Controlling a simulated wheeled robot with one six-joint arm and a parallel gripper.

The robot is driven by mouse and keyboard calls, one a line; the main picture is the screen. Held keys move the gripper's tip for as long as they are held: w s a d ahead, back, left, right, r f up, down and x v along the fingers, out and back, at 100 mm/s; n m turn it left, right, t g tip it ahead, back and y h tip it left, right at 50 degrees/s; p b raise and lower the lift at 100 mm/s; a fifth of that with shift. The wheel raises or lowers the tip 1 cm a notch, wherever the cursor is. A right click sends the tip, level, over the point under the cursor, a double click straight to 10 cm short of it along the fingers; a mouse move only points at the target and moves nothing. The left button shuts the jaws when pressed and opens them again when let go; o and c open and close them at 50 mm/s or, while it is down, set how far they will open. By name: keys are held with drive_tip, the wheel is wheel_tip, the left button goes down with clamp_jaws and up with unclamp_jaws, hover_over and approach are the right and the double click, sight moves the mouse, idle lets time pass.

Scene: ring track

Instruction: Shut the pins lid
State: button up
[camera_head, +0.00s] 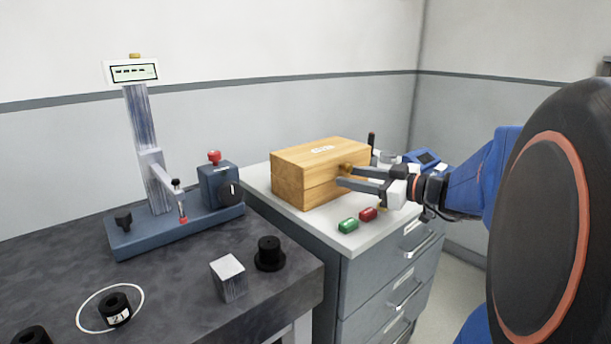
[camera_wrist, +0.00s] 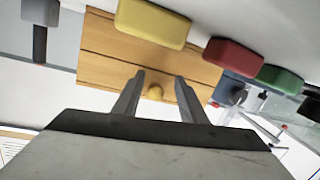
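The light wooden box (camera_head: 297,188) stands on the white-topped drawer cabinet. Its lid (camera_head: 307,153), with pale lettering on top, lies level over the lower part, and a thin seam runs between them. A small round wooden knob (camera_head: 346,168) is on the face toward my gripper. My gripper (camera_head: 345,177) is level with the knob, its fingers apart and pointing at the box. In the wrist view the knob (camera_wrist: 155,92) shows between the spread fingers (camera_wrist: 159,76). I cannot tell whether a finger touches it. The inside of the box is hidden.
A green block (camera_head: 348,226) and a red block (camera_head: 368,214) lie in front of the box; a yellow block (camera_wrist: 153,22) shows in the wrist view. A blue device (camera_head: 423,160) stands behind my gripper. The dark bench at left holds a gauge stand (camera_head: 152,165) and a metal cube (camera_head: 229,279).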

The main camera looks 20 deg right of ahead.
drive_tip(key=shift+d+r, duration=0.1)
drive_tip(key=shift+s+d, duration=0.25)
drive_tip(key=shift+s, duration=0.2)
drive_tip(key=v, duration=1.6)
drive_tip(key=shift+s, duration=0.2)
idle(0.6)
